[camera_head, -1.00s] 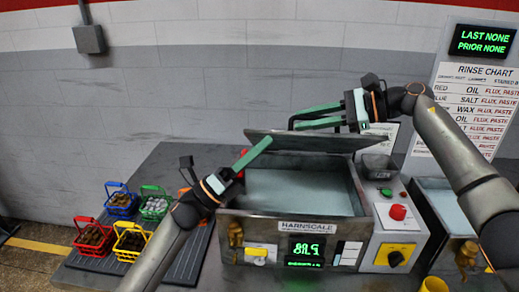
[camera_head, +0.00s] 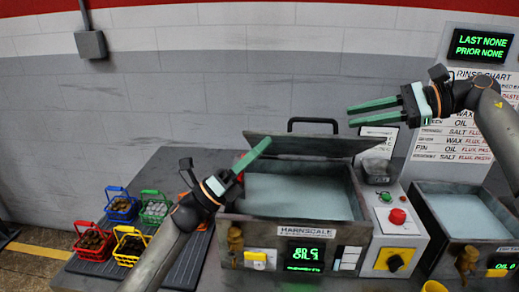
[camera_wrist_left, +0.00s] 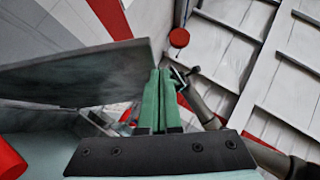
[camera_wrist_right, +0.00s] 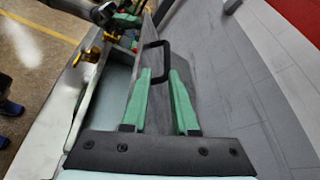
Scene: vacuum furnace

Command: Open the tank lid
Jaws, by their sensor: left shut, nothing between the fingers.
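The tank (camera_head: 305,229) marked HARNSCALE stands open, with pale liquid (camera_head: 295,195) inside. Its grey lid (camera_head: 325,147) is raised at the back edge, with a black handle (camera_head: 313,121) on top. My left gripper (camera_head: 268,142) is shut and empty, its tips at the lid's left end; whether they touch is unclear. In the left wrist view the lid (camera_wrist_left: 75,82) lies just left of the shut fingers. My right gripper (camera_head: 349,114) is open and empty, right of the handle and apart from it. The right wrist view shows the handle (camera_wrist_right: 155,44) beyond the open fingers.
A control panel with a red button (camera_head: 397,215) and yellow switch plate (camera_head: 394,261) adjoins the tank. A second open tank (camera_head: 440,225) is at right. Several coloured baskets, including a yellow one (camera_head: 130,243), stand at left. A rinse chart (camera_head: 450,140) hangs behind.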

